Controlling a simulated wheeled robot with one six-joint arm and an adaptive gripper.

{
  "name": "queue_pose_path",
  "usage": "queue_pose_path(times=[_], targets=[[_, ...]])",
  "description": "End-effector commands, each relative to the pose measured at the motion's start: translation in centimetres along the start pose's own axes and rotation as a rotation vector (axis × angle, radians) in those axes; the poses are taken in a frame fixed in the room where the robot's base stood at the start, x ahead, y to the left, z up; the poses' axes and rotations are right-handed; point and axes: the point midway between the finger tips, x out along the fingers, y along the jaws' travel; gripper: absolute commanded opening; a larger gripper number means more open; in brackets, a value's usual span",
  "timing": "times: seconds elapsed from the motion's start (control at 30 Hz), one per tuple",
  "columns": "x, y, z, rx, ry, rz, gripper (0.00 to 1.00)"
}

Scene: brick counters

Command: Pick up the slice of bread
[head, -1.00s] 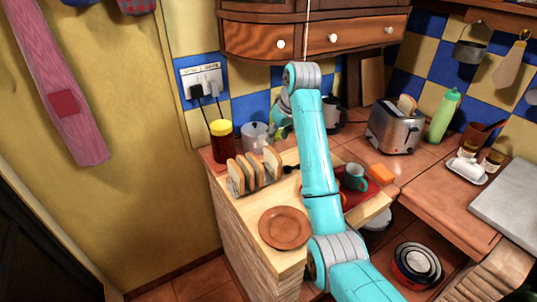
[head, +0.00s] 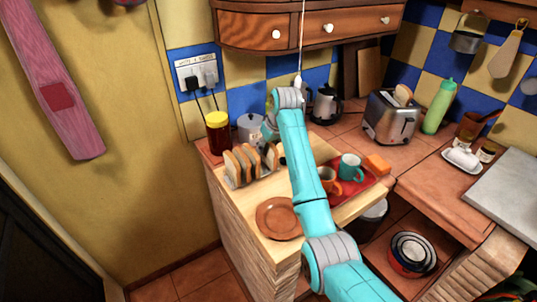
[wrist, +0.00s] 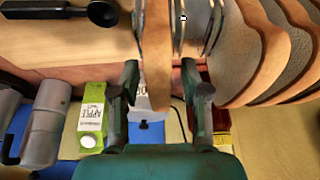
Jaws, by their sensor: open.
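Several slices of bread (head: 236,168) stand upright in a rack on the wooden counter in the head view. In the wrist view one slice (wrist: 157,45) appears edge-on, between thin rack wires (wrist: 178,25). My gripper (wrist: 160,82) is open there, its two fingers on either side of that slice's lower edge in the picture. I cannot tell whether they touch it. More slices (wrist: 240,60) fan out to the right. In the head view my gripper (head: 268,130) is beside the rack's far right end, partly hidden by my arm. Another slice (head: 402,94) sits in the toaster.
A jar with a yellow lid (head: 218,134) and a metal pot (head: 250,130) stand behind the rack. A brown plate (head: 278,218) lies in front. Mugs (head: 349,167) stand on a red tray to the right. The toaster (head: 391,118) is farther right.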

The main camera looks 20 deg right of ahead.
Motion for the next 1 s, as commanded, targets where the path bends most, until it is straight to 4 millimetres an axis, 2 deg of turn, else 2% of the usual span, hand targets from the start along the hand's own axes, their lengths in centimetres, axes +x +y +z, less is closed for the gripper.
queue_pose_path(times=[0.2,0.23,0.4,0.77,0.87,1.0], targets=[[0.1,0.0,0.0,0.0,0.001,0.0,0.46],[0.1,0.0,0.0,0.0,0.001,0.0,0.43],[0.1,0.0,0.0,0.0,0.001,0.0,0.01],[0.0,0.0,-0.1,0.0,0.001,0.0,0.0],[-0.7,0.0,-0.4,-0.001,0.003,0.001,0.0],[-2.7,0.0,-1.3,-0.001,0.005,0.002,0.0]])
